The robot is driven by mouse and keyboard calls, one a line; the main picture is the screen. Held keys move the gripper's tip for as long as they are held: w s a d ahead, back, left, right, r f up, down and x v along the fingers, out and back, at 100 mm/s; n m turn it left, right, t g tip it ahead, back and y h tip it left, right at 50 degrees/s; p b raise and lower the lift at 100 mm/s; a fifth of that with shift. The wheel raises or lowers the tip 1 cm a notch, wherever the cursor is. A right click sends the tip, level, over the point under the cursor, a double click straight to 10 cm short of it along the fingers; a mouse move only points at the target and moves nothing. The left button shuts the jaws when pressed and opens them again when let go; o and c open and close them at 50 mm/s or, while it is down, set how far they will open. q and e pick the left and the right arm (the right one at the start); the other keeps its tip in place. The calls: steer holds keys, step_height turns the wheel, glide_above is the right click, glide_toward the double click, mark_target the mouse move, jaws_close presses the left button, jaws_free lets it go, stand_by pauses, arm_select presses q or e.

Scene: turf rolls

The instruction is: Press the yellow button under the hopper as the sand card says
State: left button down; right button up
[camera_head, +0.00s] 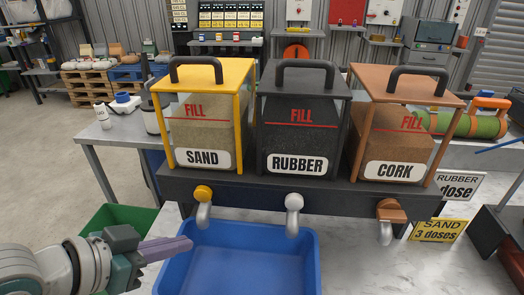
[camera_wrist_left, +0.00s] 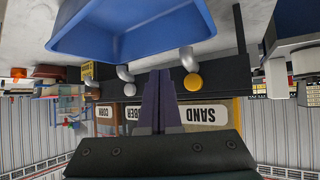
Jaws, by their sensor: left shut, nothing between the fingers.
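The sand hopper (camera_head: 205,120) has a yellow frame and a SAND label. The round yellow button (camera_head: 203,192) sits on the dark bar under it, above a grey spout. The yellow sand card (camera_head: 437,230) reads "SAND 3 doses". My left gripper (camera_head: 188,244) is shut and empty, with its purple fingers below and left of the button, apart from it in the picture. The left wrist view is upside down; there the gripper tips (camera_wrist_left: 160,73) point at the bar, beside the yellow button (camera_wrist_left: 193,82). My right gripper is not in view.
A blue bin (camera_head: 243,234) stands below the spouts. The rubber hopper (camera_head: 302,120) and cork hopper (camera_head: 393,130) stand to the right, with a grey button (camera_head: 294,202) and a brown one (camera_head: 390,212). A green crate (camera_head: 118,218) is at the left.

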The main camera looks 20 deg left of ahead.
mark_target(203, 194)
arm_select(q)
steer(key=w+a+b, duration=0.1)
steer(key=w+b, duration=0.5)
steer(key=w, duration=0.1)
steer(key=shift+w+a, duration=0.3)
steer(key=shift+a, duration=0.1)
stand_by(1.6)
steer(key=shift+w+a+b, duration=0.1)
steer(key=shift+w+b, duration=0.3)
